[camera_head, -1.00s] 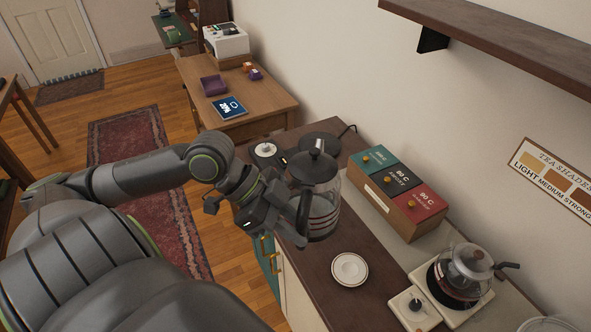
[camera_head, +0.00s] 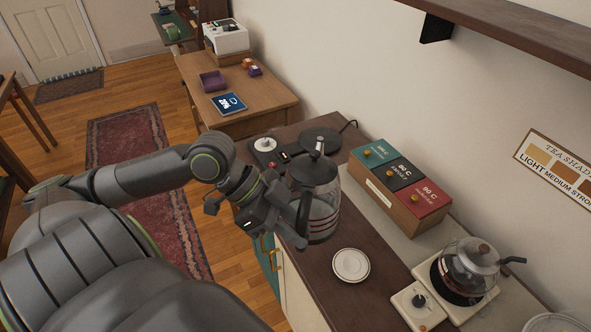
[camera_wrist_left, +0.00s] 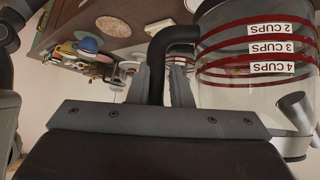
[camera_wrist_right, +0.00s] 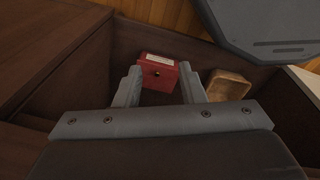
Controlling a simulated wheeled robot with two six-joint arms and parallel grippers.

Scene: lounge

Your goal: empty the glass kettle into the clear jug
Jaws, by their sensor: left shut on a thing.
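The glass kettle (camera_head: 322,212), with a dark lid and red level bands, is held up near the front edge of the counter, looking about upright. My left gripper (camera_head: 290,222) is shut on its black handle (camera_wrist_left: 160,70). In the left wrist view the kettle (camera_wrist_left: 250,85) appears upside down, with cup marks on its glass. How much liquid is inside cannot be told. A rounded clear glass rim (camera_head: 556,324), possibly the jug, is cut off at the lower right. My right gripper (camera_wrist_right: 157,88) is open and empty, seen only in its wrist view.
A white saucer (camera_head: 351,265) lies on the counter near the kettle. A glass teapot (camera_head: 470,262) stands on a warmer to the right. Tea boxes (camera_head: 402,190) and a black round base (camera_head: 320,141) stand behind. A shelf (camera_head: 520,40) overhangs the wall.

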